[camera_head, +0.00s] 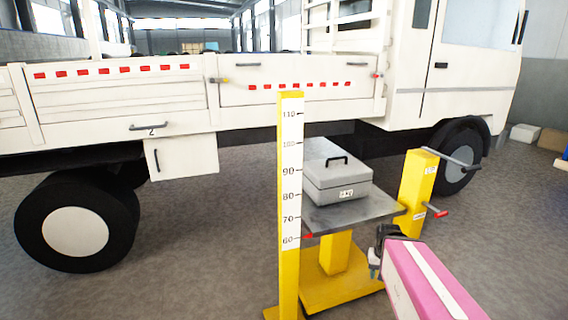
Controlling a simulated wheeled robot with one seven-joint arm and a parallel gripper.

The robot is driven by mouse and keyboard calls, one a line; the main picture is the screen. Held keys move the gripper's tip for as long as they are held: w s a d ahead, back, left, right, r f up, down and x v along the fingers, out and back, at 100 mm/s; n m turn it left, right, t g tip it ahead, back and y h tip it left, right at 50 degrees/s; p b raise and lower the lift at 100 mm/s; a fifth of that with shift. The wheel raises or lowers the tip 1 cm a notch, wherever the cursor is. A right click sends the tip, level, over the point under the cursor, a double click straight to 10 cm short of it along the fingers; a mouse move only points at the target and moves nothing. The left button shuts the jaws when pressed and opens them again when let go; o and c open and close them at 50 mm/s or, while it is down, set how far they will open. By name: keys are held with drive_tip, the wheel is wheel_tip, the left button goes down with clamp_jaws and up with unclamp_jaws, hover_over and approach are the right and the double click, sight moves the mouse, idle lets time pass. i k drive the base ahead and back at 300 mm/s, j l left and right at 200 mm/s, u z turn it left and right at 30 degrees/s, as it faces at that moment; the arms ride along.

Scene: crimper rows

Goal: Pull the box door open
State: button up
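A white box door (181,156) hangs under the truck bed at centre-left and looks closed. It has a slim dark upright handle (157,160) near its left edge. A grey box (338,181) with a black top handle (337,160) and a small front label sits on the lift table, lid shut. My gripper (376,262) is small and dark at the end of my pink and white arm, low right of centre. It is in front of the lift table's right side and well apart from the white door. Its finger gap is too small to tell.
A yellow post with a height scale (291,190) stands between my gripper and the white door. The lift table (350,214) has a yellow base (340,287) and a yellow crank post (417,182). The truck's rear wheel (76,230) is at left. Floor (205,235) is clear between wheel and post.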

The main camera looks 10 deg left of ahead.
sight(173, 156)
drive_tip(key=k+j, duration=0.1)
drive_tip(key=j, duration=0.35)
drive_tip(key=k+j, duration=0.1)
drive_tip(key=j, duration=0.75)
drive_tip(key=k+j, duration=0.15)
drive_tip(key=j, duration=0.25)
drive_tip(key=k+j, duration=0.1)
drive_tip(key=j, duration=0.35)
